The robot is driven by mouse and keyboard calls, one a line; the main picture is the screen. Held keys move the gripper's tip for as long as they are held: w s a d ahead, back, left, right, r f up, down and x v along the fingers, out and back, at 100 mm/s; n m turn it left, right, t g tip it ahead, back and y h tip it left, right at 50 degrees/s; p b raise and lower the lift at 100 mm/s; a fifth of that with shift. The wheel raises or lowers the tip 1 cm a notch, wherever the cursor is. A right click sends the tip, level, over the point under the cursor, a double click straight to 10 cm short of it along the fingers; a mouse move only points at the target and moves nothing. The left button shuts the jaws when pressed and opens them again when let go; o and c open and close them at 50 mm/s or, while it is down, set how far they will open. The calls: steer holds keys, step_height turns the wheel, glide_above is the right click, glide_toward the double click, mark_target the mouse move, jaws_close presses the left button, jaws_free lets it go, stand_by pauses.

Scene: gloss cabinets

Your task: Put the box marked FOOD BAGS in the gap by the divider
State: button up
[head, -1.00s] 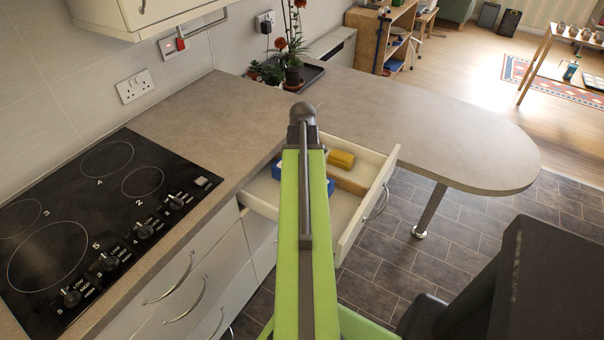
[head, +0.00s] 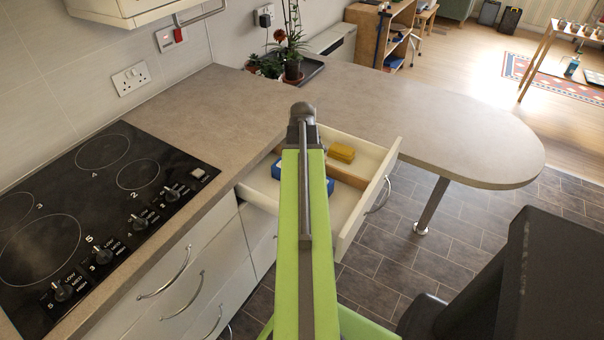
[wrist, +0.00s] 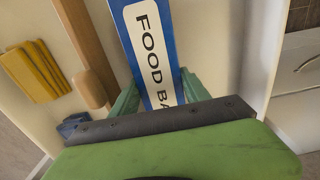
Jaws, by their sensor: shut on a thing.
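The FOOD BAGS box (wrist: 150,45) is blue with a white label; in the wrist view its lettering reads "FOOD BA" before my gripper hides the rest. My gripper (wrist: 157,82) is shut on it, a green finger at each side. The wooden divider (wrist: 84,40) runs to the left of the box, with pale drawer floor between them. In the head view my arm covers the gripper; blue (head: 329,185) shows on both sides of the arm inside the open drawer. The divider (head: 347,177) shows there too. I cannot tell the box's height above the floor.
Yellow packs (wrist: 35,72) lie beyond the divider, also visible in the head view (head: 342,153). A small dark-blue thing (wrist: 72,125) is at the wrist view's lower left. The drawer's white front (head: 365,210) bounds the right; the worktop (head: 410,120) lies behind.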

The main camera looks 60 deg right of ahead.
steer(key=o, duration=1.6)
step_height(320, 180, up, 17)
steer(key=p, duration=1.7)
steer(key=shift+r, duration=0.2)
